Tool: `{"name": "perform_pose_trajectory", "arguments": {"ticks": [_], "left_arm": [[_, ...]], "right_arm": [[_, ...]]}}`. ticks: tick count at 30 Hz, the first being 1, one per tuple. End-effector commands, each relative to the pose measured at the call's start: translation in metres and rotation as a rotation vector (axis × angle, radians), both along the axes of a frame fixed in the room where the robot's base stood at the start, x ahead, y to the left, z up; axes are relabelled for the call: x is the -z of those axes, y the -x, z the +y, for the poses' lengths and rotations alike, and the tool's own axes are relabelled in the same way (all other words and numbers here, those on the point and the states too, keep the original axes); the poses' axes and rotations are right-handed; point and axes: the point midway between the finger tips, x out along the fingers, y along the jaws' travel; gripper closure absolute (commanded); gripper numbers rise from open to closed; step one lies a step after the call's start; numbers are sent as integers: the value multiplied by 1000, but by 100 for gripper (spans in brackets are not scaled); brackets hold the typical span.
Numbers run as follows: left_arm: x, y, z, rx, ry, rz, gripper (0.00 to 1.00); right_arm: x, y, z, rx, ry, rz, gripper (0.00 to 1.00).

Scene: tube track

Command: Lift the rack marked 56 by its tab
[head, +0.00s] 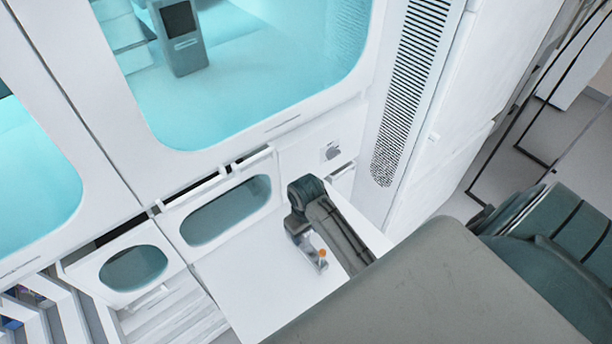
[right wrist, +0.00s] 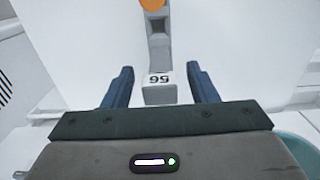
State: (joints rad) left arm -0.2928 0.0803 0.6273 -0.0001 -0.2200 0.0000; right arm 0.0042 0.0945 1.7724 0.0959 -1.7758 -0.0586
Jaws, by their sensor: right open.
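The rack marked 56 shows in the right wrist view as a narrow grey piece (right wrist: 157,96) with a white label reading 56 upside down. A grey stem runs from it toward an orange round part (right wrist: 152,4) at the top edge. My right gripper (right wrist: 160,70) is open, its two blue fingers on either side of the labelled end, with a gap on each side. In the head view the right gripper (head: 297,222) is over the white surface, beside the small orange part (head: 322,252). My left gripper is not in view.
A white worktop (head: 262,285) lies around the rack and looks mostly clear. A white cabinet wall with teal windows (head: 228,210) stands behind it. A vented white panel (head: 410,90) rises at the right. White slatted shelving (head: 45,310) is at the lower left.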

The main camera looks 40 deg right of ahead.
Motion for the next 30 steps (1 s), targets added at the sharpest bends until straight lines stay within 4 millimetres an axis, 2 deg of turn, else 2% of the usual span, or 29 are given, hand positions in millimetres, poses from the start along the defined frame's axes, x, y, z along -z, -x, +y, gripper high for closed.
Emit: {"name": "perform_pose_trajectory", "arguments": {"ticks": [1,6,12,13,21,30], "left_arm": [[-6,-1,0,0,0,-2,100],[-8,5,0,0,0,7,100],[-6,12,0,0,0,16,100],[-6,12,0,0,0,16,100],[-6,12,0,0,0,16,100],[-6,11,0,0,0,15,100]], "right_arm": [[5,1,0,0,-1,4,47],[20,0,0,-1,-1,2,47],[22,0,0,-1,-1,0,47],[21,0,0,-1,-1,0,49],[21,0,0,-1,-1,0,100],[19,-2,0,-1,0,-1,100]]}}
